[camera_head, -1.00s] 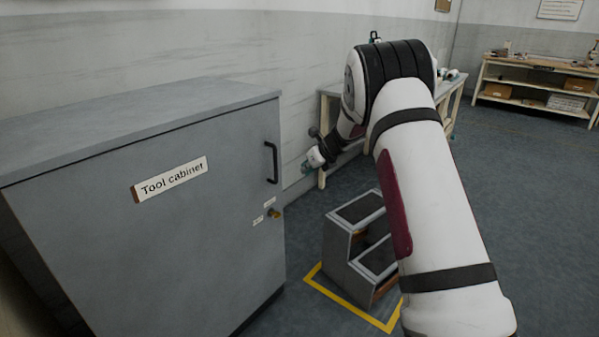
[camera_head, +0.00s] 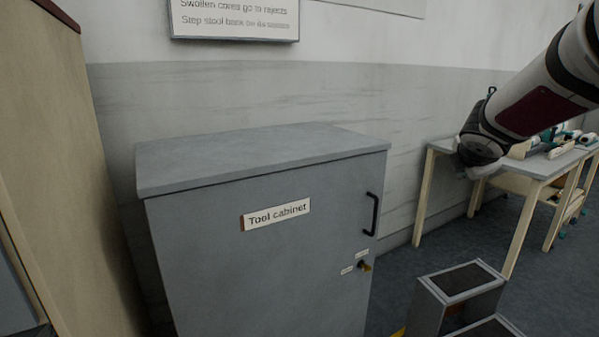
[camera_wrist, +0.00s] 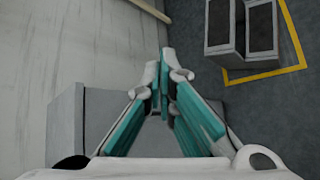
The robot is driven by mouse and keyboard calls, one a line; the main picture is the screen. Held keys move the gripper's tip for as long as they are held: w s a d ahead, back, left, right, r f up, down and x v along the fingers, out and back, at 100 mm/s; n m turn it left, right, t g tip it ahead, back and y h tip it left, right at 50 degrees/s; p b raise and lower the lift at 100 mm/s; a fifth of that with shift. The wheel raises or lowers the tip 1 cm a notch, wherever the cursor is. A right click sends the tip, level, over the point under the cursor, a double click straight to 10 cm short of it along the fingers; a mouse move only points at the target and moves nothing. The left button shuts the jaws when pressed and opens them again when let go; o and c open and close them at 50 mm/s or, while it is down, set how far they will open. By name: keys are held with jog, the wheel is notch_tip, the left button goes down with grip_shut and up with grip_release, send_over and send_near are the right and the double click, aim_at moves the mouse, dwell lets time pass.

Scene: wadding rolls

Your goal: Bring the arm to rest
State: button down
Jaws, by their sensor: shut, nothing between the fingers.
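My gripper (camera_wrist: 165,72) shows in the wrist view with its teal-lined fingers together and nothing between them. It hangs in the air, above or near the grey cabinet top seen under it. In the head view my arm reaches in from the upper right, and the gripper itself is hidden behind the arm or too small to make out.
The closed grey tool cabinet (camera_head: 270,250) stands against the wall. A step stool (camera_head: 455,295) stands right of it; in the wrist view the stool (camera_wrist: 240,35) lies within a yellow floor outline (camera_wrist: 290,60). A workbench (camera_head: 530,170) stands at the right.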

jog(key=s+a+m+g, duration=0.2)
jog(key=s+m, duration=0.3)
jog(key=s, duration=0.5)
jog(key=s+a+m+g, duration=0.25)
jog(key=s+m, duration=0.35)
jog(key=s, duration=0.5)
jog(key=s+a+f+m+g+y, duration=0.2)
jog(key=s+a+f+m, duration=0.15)
jog(key=s, duration=0.45)
jog(key=s+a+f+m+g+y, duration=0.1)
jog(key=s+a+f+m, duration=0.1)
jog(key=s+a, duration=0.45)
jog(key=s+a+f+m+g+y, duration=0.2)
jog(key=s+a+f+m, duration=0.1)
jog(key=s, duration=0.7)
notch_tip(320, 180, up, 22)
jog(key=t+p, duration=0.3)
jog(key=p, duration=1.8)
jog(key=shift+s+a+r+t, duration=0.15)
jog(key=shift+s+a+t, duration=0.2)
jog(key=shift+s, duration=0.1)
jog(key=c, duration=2.4)
grip_release()
